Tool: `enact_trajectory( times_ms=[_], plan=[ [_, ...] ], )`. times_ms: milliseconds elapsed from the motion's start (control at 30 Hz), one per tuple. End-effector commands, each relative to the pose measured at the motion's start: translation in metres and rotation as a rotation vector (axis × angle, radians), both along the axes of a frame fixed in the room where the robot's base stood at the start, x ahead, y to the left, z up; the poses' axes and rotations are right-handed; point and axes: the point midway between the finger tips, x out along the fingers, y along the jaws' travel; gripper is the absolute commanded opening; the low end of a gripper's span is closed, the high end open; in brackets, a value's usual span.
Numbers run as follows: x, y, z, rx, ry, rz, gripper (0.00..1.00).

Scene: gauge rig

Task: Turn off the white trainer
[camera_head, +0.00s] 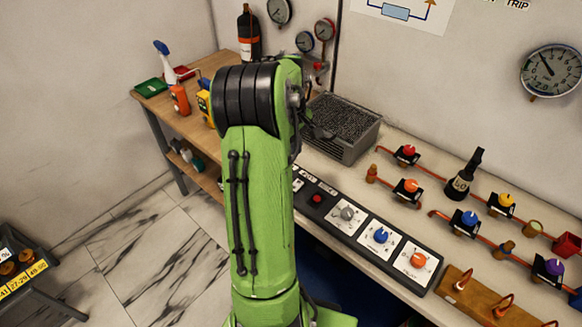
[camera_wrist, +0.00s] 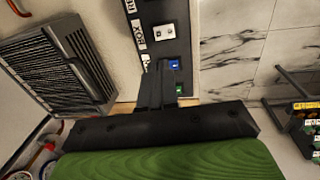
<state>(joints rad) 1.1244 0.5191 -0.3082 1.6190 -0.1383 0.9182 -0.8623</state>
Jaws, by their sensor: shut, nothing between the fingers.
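A long dark control panel (camera_head: 340,243) lies along the front of the bench, partly hidden by my arm. It carries a red button (camera_head: 317,199) and grey (camera_head: 347,213), blue (camera_head: 380,235) and orange (camera_head: 418,259) knobs on white plates. In the wrist view, a dark panel (camera_wrist: 182,14) has a white square control (camera_wrist: 164,32), a small blue control (camera_wrist: 174,64) and a green one (camera_wrist: 179,88). I cannot tell which part is the white trainer. My gripper (camera_wrist: 160,68) is shut and empty, its tips over the panel beside the blue control. My arm hides it in the head view.
A grey ribbed box (camera_head: 345,127) stands behind the panel; it also shows in the wrist view (camera_wrist: 60,65). Pipes with coloured valves, including a red one (camera_head: 407,151), fill the bench's right side. A wooden table (camera_head: 150,105) holds bottles at the left.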

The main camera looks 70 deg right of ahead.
Motion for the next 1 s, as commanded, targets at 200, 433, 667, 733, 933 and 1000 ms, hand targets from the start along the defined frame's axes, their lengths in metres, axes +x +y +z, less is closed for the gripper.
enact_trajectory(
  times_ms=[200,433,667,733,933,1000],
  plan=[
    [-0.010,-0.004,-0.002,-0.002,0.001,0.003,0.00],
    [-0.010,-0.004,-0.003,0.000,0.002,0.002,0.00],
    [-0.012,-0.008,-0.042,0.003,0.003,0.001,0.00],
    [-0.013,-0.009,-0.058,0.003,0.003,0.001,0.00],
    [-0.014,-0.014,-0.101,0.003,0.002,0.001,0.00],
    [-0.015,-0.016,-0.115,0.002,0.002,0.001,0.00]
  ],
)
